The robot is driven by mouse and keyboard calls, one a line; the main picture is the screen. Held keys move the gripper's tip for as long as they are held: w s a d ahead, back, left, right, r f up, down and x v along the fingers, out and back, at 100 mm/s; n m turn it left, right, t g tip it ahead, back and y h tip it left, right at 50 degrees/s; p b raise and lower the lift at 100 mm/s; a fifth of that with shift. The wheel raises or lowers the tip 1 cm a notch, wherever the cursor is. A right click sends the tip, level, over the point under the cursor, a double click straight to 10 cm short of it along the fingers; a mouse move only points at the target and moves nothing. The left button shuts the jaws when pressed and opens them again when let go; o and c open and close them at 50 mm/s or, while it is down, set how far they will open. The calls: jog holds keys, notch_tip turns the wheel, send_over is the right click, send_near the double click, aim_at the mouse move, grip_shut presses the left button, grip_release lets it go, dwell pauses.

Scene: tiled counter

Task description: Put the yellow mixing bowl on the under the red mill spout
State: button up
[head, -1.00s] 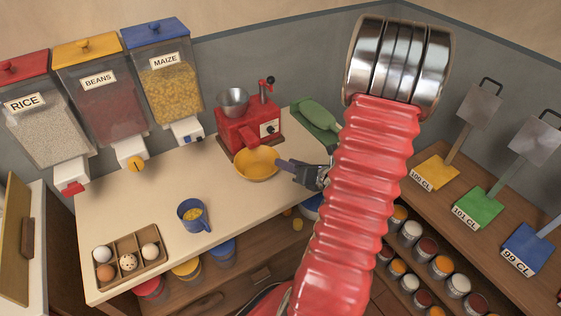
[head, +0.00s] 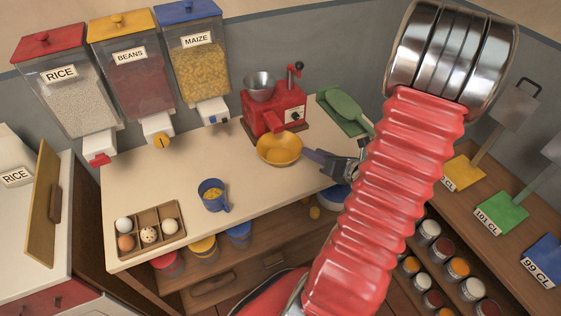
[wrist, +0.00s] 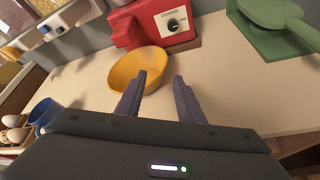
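The yellow mixing bowl (head: 279,150) stands upright on the counter, in front of the red mill (head: 277,108). The mill's spout (head: 272,122) points down toward the bowl's far rim; the exact overlap is hard to tell. The bowl also shows in the wrist view (wrist: 128,74), with the mill (wrist: 150,24) behind it. My gripper (wrist: 160,77) has its two dark fingers apart. The left finger overlaps the bowl's near right side and the right finger is beyond it. In the head view my gripper (head: 304,153) is at the bowl's right edge; contact is unclear.
A blue mug (head: 213,195) and an egg tray (head: 146,237) stand on the counter to the left. Rice, beans and maize dispensers (head: 128,75) hang behind. The counter between mug and bowl is clear.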

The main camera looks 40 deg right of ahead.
jog(key=w+a+r+n+g+y, duration=0.1)
jog(key=a+r+n+g+y, duration=0.3)
jog(key=a+n, duration=0.85)
jog(key=w+a+r+n+g+y, duration=0.2)
jog(key=a+r+n+y, duration=0.3)
jog(key=a+n, duration=0.7)
jog(key=s+a+r+n+g+h, duration=0.1)
jog(key=s+a+r+n+h, duration=0.6)
jog(key=n, duration=1.1)
notch_tip(320, 180, up, 4)
jog(key=shift+s+a+f+g+h, duration=0.3)
jog(key=shift+s+a+g, duration=0.1)
jog(key=shift+s+a, duration=0.8)
